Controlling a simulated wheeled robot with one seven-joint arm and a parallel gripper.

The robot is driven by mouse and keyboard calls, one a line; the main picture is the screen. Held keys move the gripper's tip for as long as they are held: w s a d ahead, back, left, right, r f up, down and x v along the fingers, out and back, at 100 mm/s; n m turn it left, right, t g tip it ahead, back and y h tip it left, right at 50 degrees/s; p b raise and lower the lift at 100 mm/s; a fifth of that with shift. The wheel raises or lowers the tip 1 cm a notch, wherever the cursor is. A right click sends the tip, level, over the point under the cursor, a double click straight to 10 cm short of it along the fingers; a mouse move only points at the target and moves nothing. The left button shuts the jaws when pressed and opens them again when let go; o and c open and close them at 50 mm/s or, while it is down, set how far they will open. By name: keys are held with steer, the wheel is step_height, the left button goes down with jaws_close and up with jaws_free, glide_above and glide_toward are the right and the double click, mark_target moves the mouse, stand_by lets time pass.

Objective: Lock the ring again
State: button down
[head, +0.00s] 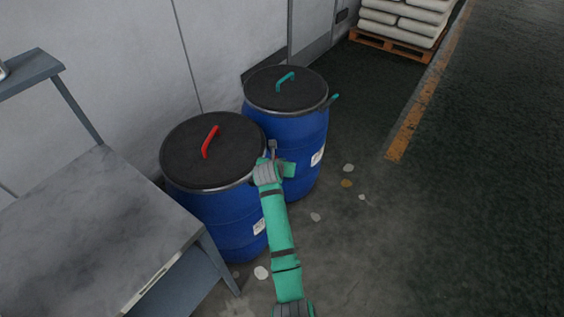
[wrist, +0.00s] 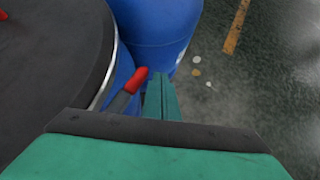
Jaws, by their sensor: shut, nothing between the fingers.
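The near blue drum (head: 225,217) has a black lid (head: 190,150) with a red handle, and a silver ring (head: 205,188) runs round its rim. The ring also shows in the wrist view (wrist: 107,75). A grey lever with a red tip (wrist: 137,79) stands out from the ring side there. My gripper (head: 290,169) is shut and empty beside the drum's right rim. In the wrist view its teal fingers (wrist: 161,96) are just right of the lever; I cannot tell whether they touch. In the head view my gripper hides the lever.
A second blue drum (head: 308,130) with a teal handle and a teal lever (head: 334,98) stands close behind. A grey table (head: 90,235) is at the left, near the first drum. A pallet of sacks (head: 395,42) is at the back. The floor at the right is clear.

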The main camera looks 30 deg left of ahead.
steer(key=s+d+r, duration=0.1)
steer(key=d+r, duration=0.4)
steer(key=d, duration=0.6)
steer(key=shift+s+d+r, duration=0.25)
steer(key=shift+r, duration=0.15)
steer(key=shift+w, duration=0.15)
